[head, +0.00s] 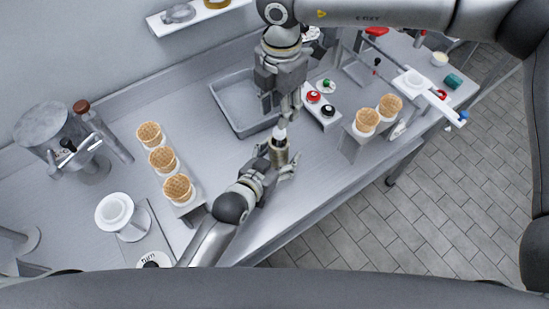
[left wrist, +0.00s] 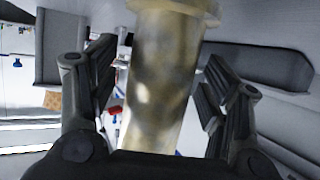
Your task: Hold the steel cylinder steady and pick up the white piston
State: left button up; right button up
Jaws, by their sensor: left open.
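The steel cylinder (head: 279,156) stands upright near the middle of the steel counter. The white piston (head: 280,132) shows as a white tip at the cylinder's top. My left gripper (head: 282,166) is open around the cylinder. In the left wrist view the cylinder (left wrist: 160,85) is between the two fingers of my left gripper (left wrist: 160,95), with gaps on both sides. My right gripper (head: 290,112) points down just above the piston; whether it touches the piston or how far its fingers are apart is unclear.
A grey basin (head: 235,107) lies behind left of the cylinder. A box with red and black buttons (head: 321,107) is behind right. Waffle cones stand in holders on the left (head: 163,158) and right (head: 367,120). The counter's front edge is close to the cylinder.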

pick_arm(q)
jog(key=shift+c, duration=0.5)
grip_shut()
dwell(0.4)
